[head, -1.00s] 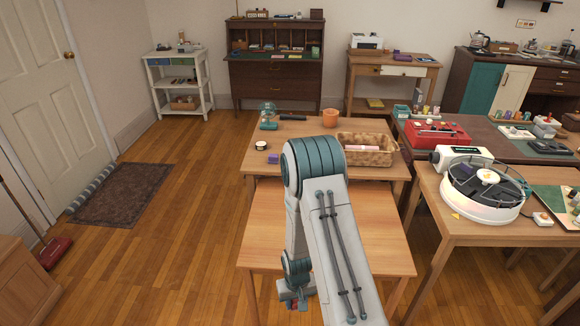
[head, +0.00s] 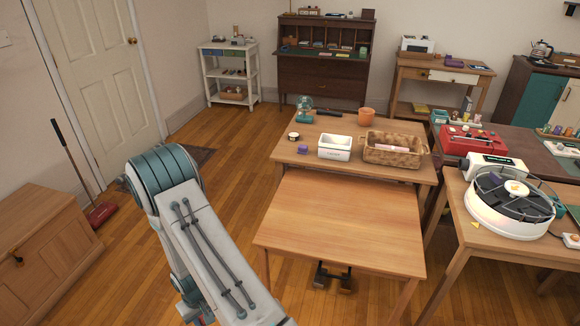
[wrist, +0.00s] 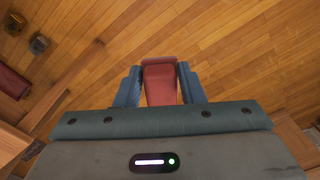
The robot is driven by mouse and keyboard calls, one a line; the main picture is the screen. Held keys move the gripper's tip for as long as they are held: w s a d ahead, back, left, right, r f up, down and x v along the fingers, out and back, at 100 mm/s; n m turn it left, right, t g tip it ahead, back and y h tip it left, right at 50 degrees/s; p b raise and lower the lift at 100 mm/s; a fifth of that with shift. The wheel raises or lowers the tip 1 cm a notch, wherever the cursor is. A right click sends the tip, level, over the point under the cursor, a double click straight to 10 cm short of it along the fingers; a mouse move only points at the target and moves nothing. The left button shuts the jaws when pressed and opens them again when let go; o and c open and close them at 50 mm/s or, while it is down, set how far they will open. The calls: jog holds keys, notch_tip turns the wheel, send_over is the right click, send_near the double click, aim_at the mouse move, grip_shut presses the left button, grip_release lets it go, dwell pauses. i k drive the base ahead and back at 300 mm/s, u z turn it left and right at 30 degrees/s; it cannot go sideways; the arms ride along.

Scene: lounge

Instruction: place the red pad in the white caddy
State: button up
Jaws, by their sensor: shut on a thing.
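The red pad (wrist: 159,88) is between the two blue-grey fingers of my gripper (wrist: 158,72) in the wrist view, held above the wooden floor. My gripper is shut on it. In the head view my arm reaches down at the lower left, and the gripper end is mostly hidden behind it at the bottom edge. The white caddy (head: 334,154), an open box with a label on its front, stands on the raised back part of the wooden table, well to the right of my arm.
A wicker basket (head: 394,150) stands right of the caddy, and a small purple thing (head: 303,149) is to its left. A terracotta pot (head: 366,116) and a teal fan (head: 305,108) are behind. The lower tabletop (head: 340,222) is bare. A wooden cabinet (head: 42,245) stands left.

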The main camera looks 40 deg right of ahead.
aim_at(343, 155)
jog(key=u, duration=0.15)
jog(key=i, duration=3.4)
jog(key=z, duration=3.4)
jog(key=i, duration=0.2)
jog(key=z, duration=0.15)
